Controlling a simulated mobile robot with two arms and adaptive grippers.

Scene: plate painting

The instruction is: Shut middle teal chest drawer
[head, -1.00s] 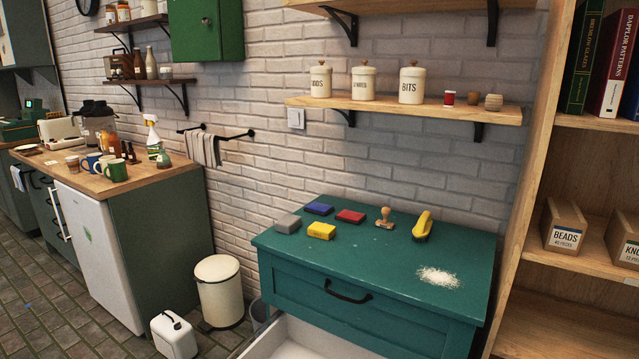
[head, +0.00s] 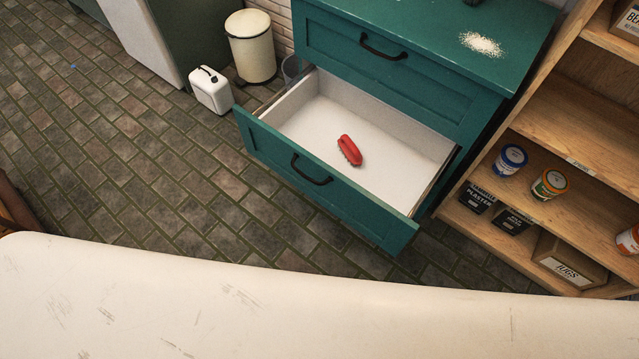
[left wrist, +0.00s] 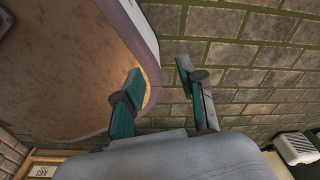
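The teal chest (head: 520,30) stands against the wall in the head view. Its top drawer (head: 385,70) is shut, with a black handle. The middle drawer (head: 355,205) below it is pulled well out, its white inside showing. A red brush-like object (head: 349,150) lies in it. The middle drawer's black handle (head: 310,171) is on its front face. My left gripper (left wrist: 158,74) shows only in the left wrist view, its two fingers apart with nothing between them, above the tiled floor. The drawer cannot be made out there. My right gripper is in neither view.
A wooden shelf (head: 580,115) with tubs and boxes stands right of the chest. A cream bin (head: 250,47) and a white canister (head: 211,91) stand to its left. White powder (head: 481,44) lies on the chest top. The tiled floor (head: 150,190) left of the drawer is clear.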

